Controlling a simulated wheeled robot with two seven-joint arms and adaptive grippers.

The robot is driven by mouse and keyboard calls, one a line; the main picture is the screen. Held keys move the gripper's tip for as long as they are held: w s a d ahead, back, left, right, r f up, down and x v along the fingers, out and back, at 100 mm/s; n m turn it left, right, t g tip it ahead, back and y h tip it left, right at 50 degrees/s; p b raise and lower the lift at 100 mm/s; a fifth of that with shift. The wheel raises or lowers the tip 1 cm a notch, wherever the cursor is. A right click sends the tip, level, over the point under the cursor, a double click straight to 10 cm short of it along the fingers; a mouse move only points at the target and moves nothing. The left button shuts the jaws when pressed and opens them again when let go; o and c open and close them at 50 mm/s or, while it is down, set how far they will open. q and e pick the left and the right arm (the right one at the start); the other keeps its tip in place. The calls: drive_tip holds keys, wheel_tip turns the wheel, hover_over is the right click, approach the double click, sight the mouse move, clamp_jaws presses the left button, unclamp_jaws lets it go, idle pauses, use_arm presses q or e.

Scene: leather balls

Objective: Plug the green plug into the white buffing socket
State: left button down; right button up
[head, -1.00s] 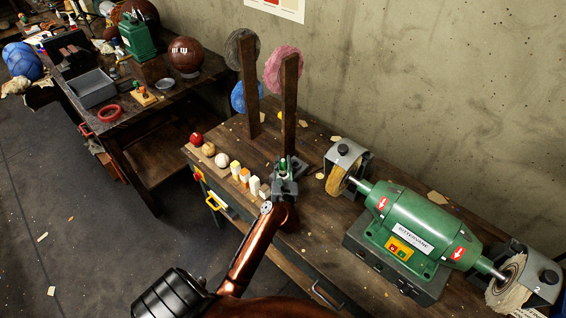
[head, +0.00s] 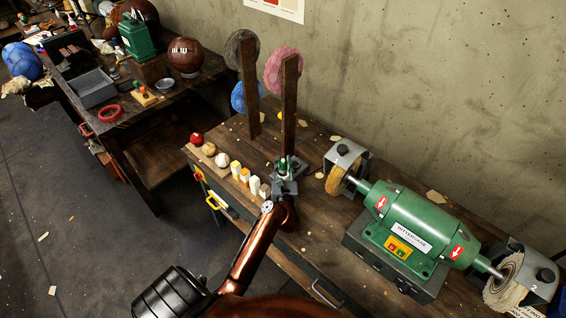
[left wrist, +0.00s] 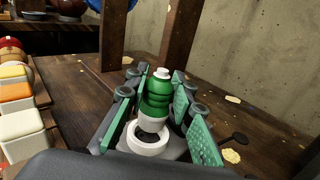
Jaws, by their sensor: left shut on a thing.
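The green plug (left wrist: 158,96) has a white tip on top and a white lower end, and it stands nearly upright between the fingers of my left gripper (left wrist: 160,112). In the head view the plug (head: 283,164) shows as a small green shape in my left gripper (head: 285,174), over the bench near the foot of the front wooden post. A white ring (left wrist: 150,142), which looks like the white socket, lies at the plug's lower end. I cannot tell whether the plug is seated in it. My left gripper is shut on the plug. My right gripper is out of view.
A green buffing machine (head: 408,225) fills the bench's right side. Two wooden posts (head: 288,105) stand behind the gripper, with coloured discs (head: 281,68) near them. Several small blocks (head: 244,174) and balls (head: 209,149) line the bench's left edge.

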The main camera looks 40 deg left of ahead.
sight(283, 171)
use_arm(q)
drive_tip(key=shift+f+b, duration=0.35)
drive_tip(key=shift+f, duration=0.45)
idle(0.4)
drive_tip(key=shift+p, duration=0.55)
idle(0.7)
drive_tip(key=shift+f, duration=0.6)
idle(0.9)
drive_tip(key=c, duration=1.6)
unclamp_jaws()
drive_tip(key=v, duration=0.6)
drive_tip(key=shift+s+d+f, duration=0.1)
drive_tip(key=shift+s, duration=0.05)
drive_tip(key=shift+s+d, duration=0.35)
drive_tip(key=shift+s, duration=0.1)
